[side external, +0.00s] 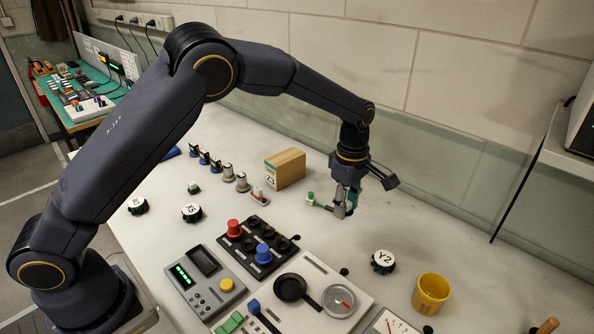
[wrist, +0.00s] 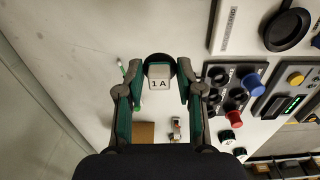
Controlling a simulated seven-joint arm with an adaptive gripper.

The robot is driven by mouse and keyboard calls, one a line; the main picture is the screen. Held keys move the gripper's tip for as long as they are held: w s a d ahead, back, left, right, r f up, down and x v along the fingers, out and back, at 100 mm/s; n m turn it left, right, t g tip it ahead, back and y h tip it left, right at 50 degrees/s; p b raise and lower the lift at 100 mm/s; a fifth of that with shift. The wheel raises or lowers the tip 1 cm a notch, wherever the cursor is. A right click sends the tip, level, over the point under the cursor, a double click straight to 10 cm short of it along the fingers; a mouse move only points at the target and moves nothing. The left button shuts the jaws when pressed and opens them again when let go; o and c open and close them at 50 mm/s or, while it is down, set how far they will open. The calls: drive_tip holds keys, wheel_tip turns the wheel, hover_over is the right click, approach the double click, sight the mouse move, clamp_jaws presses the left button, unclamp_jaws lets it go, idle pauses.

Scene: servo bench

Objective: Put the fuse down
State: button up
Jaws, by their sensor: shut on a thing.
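My gripper (side external: 345,207) is shut on the fuse, at the right of the middle in the side external view. In the wrist view the fuse (wrist: 159,76) is a pale block marked "1A" between the two fingertips (wrist: 160,88). A dark round shape shows behind its far end. In the side external view the fuse (side external: 340,211) is a small grey piece, partly hidden by the fingers. It appears low over the pale bench (side external: 420,225); I cannot tell whether it touches.
A wooden block (side external: 286,168) marked Z3 and a small green-topped item (side external: 311,198) stand left of my gripper. A black Y2 puck (side external: 382,262) and yellow cup (side external: 431,293) stand to the right. The knob panel (side external: 258,246) is in front. Bench around the gripper is mostly clear.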

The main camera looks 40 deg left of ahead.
hover_over(362, 232)
wheel_tip(362, 232, down, 7)
drive_tip(key=shift+f, duration=1.5)
drive_tip(key=o, duration=0.8)
drive_tip(key=shift+f, duration=0.1)
